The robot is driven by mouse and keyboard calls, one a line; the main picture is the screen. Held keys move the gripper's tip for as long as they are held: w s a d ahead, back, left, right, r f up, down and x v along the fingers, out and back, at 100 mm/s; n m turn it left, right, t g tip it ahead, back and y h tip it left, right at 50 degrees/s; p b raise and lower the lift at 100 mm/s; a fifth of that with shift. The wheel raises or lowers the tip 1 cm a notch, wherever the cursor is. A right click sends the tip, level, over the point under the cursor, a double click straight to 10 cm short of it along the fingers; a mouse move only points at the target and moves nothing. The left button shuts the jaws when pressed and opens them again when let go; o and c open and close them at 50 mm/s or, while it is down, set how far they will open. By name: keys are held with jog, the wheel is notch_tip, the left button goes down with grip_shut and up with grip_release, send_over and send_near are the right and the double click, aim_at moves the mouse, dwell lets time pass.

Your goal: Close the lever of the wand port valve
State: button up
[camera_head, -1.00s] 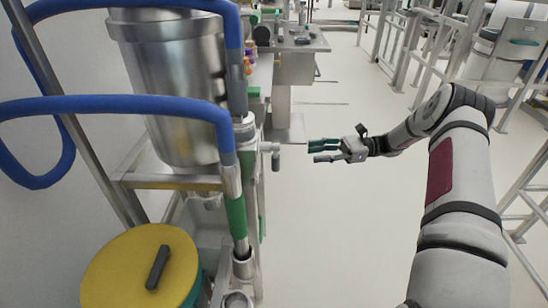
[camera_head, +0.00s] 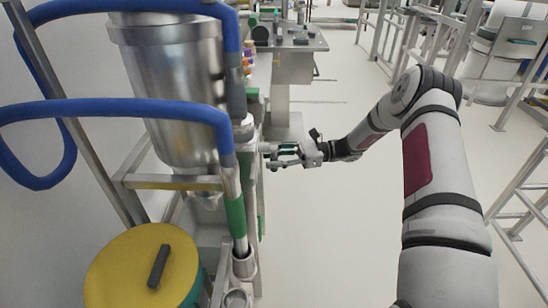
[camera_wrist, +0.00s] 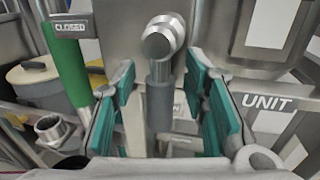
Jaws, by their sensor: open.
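The valve lever (camera_wrist: 160,110) shows in the wrist view as a grey handle hanging down from a round metal pivot (camera_wrist: 160,38). My gripper (camera_wrist: 160,76) is open, with a teal-padded finger on each side of the handle. Gaps show between the handle and both pads. In the head view my gripper (camera_head: 281,155) is at the valve on the right side of the frame, and its fingers partly hide the lever. A "CLOSED" label (camera_wrist: 56,24) is at the upper left of the wrist view.
Blue hoses (camera_head: 120,103) loop in front of a steel hopper (camera_head: 170,90) on the left. A green-banded wand (camera_head: 236,215) stands close to the valve. A yellow-lidded bin (camera_head: 125,275) is at lower left. The floor (camera_head: 320,240) right of the frame is clear.

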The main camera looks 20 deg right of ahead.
grip_shut()
